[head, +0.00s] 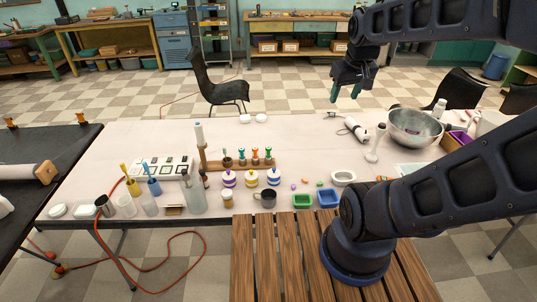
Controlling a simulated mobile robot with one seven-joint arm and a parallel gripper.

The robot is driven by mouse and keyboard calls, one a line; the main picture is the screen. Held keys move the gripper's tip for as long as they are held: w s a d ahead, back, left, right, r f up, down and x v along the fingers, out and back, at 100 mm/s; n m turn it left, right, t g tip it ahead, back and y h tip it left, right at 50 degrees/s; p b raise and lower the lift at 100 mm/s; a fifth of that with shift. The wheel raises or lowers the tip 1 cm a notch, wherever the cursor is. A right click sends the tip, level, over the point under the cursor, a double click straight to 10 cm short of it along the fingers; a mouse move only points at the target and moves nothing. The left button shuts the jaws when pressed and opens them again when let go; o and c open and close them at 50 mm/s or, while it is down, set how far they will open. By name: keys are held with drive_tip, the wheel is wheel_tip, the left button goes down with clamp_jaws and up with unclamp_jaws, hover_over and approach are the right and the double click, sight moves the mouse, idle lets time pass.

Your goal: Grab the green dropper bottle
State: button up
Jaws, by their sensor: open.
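A wooden rack (222,165) stands on the pale table and holds several small dropper bottles. One with a green top (241,152) is at the left of the row. Another bottle (268,153) at the right end shows green and red parts, too small to tell well. My gripper (345,93) is open and empty, with its greenish fingertips pointing down. It is high up, to the right of and farther back than the rack, well apart from the bottles.
Three lidded jars (251,178) and a dark mug (264,197) stand in front of the rack. A clear bottle (195,197) is at its left. Green (302,201) and blue trays and a metal bowl (415,127) are to the right. The table's back middle is mostly clear.

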drive_tip(key=w+a+f+n+g, duration=0.1)
drive_tip(key=w+a+f+n, duration=0.35)
drive_tip(key=w, duration=0.45)
drive_tip(key=n+g, duration=0.3)
drive_tip(key=n, duration=1)
hover_over(268, 147)
drive_tip(key=shift+m, duration=0.25)
drive_tip(key=f, duration=1.6)
drive_tip(key=s+f, duration=0.1)
drive_tip(key=f, duration=0.7)
drive_tip(key=shift+d, duration=0.4)
drive_tip(key=shift+w+a+f, duration=0.1)
drive_tip(key=shift+a+f, duration=0.1)
drive_tip(key=shift+f, duration=0.4)
wheel_tip(268, 147, down, 5)
drive_tip(key=shift+w+a+f, duration=0.1)
drive_tip(key=shift+w+f, duration=0.05)
drive_tip(key=shift+f, duration=1.15)
drive_tip(key=shift+w+a+f, duration=0.1)
drive_tip(key=shift+f, duration=1.2)
drive_tip(key=shift+c, duration=0.4)
drive_tip(key=c, duration=1)
